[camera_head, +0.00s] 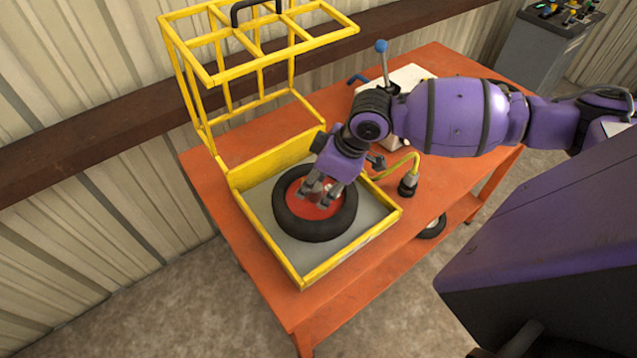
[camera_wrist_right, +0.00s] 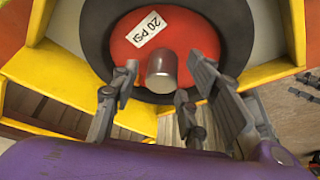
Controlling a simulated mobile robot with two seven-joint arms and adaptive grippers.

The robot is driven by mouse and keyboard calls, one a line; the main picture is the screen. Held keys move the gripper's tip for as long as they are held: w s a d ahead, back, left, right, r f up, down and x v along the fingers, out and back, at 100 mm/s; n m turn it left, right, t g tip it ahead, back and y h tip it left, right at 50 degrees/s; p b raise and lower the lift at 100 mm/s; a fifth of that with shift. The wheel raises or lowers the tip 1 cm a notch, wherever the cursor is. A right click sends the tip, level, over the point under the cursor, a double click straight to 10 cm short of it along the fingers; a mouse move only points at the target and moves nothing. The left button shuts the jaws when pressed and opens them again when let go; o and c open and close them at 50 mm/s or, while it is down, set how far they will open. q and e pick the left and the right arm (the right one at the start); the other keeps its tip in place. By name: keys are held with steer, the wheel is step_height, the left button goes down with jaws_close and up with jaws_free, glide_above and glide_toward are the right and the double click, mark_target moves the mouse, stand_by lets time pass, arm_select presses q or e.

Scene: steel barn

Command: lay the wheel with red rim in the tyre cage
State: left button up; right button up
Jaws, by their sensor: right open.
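The wheel with red rim (camera_head: 315,228) lies flat on the grey floor of the tyre cage (camera_head: 352,247), inside its low yellow frame. The cage's yellow barred lid (camera_head: 258,64) stands open at the back. My right gripper (camera_head: 320,194) is just over the wheel's middle. In the right wrist view the red rim (camera_wrist_right: 195,38) carries a "20 PSI" label, and a metal hub stub (camera_wrist_right: 162,72) stands between the open fingers (camera_wrist_right: 155,105), apart from them. The gripper and arm hide part of the rim and the cage's right side. My left gripper is not in view.
The cage sits on an orange table (camera_head: 290,305). A yellow hose on a black fitting (camera_head: 408,186) stands right of the cage. A blue-knobbed lever (camera_head: 382,48) stands behind my arm. Another wheel (camera_head: 431,227) is on the lower shelf. A grey control box (camera_head: 540,50) is at the back right.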

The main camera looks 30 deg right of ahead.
steer(key=p+v, duration=0.1)
steer(key=v, duration=1.1)
stand_by(0.5)
steer(key=shift+f, duration=0.1)
